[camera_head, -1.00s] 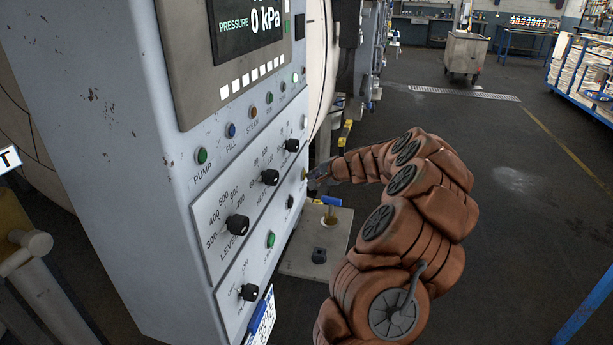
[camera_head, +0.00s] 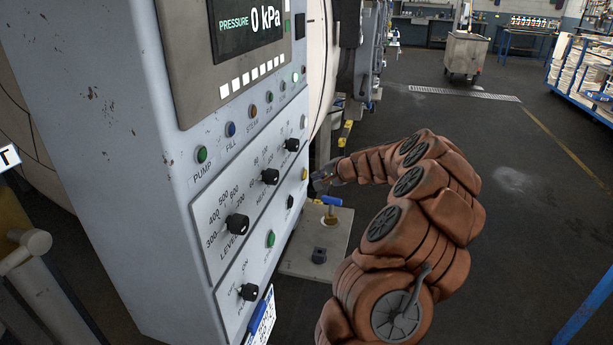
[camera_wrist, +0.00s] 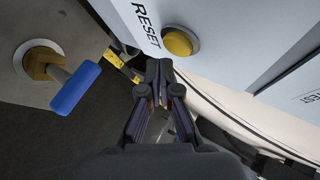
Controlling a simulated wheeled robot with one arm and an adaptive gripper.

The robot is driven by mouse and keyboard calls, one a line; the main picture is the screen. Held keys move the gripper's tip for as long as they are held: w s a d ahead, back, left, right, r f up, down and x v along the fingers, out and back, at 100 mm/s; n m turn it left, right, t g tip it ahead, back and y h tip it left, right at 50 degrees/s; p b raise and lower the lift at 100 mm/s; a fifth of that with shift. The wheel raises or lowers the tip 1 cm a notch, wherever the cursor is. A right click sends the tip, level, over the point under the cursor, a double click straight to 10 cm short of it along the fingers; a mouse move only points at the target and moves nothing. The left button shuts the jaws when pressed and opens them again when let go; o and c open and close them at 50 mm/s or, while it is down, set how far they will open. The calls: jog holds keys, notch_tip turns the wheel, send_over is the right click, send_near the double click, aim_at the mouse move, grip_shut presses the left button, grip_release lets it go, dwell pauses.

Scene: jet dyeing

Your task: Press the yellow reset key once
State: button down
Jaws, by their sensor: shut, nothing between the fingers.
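The yellow reset key (camera_wrist: 178,42) is a round yellow button on the light panel, beside the printed word RESET, in the wrist view. It also shows small near the right edge of the control panel in the head view (camera_head: 304,173). My gripper (camera_wrist: 160,66) is shut and empty. Its tips appear just below and left of the key in the wrist view, and a gap shows between them and the panel in the head view. The key is uncovered in both views.
The control panel (camera_head: 160,215) carries several knobs, coloured buttons and a display reading 0 kPa. A valve with a blue handle (camera_wrist: 76,87) stands near my gripper, below the panel's edge. Open floor (camera_head: 510,230) lies to the right of my arm.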

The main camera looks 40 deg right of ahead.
jog(key=shift+s+d, duration=0.1)
jog(key=shift+s+d, duration=0.7)
jog(key=shift+s, duration=0.3)
jog(key=shift+s+d, duration=0.7)
jog(key=shift+s, duration=0.3)
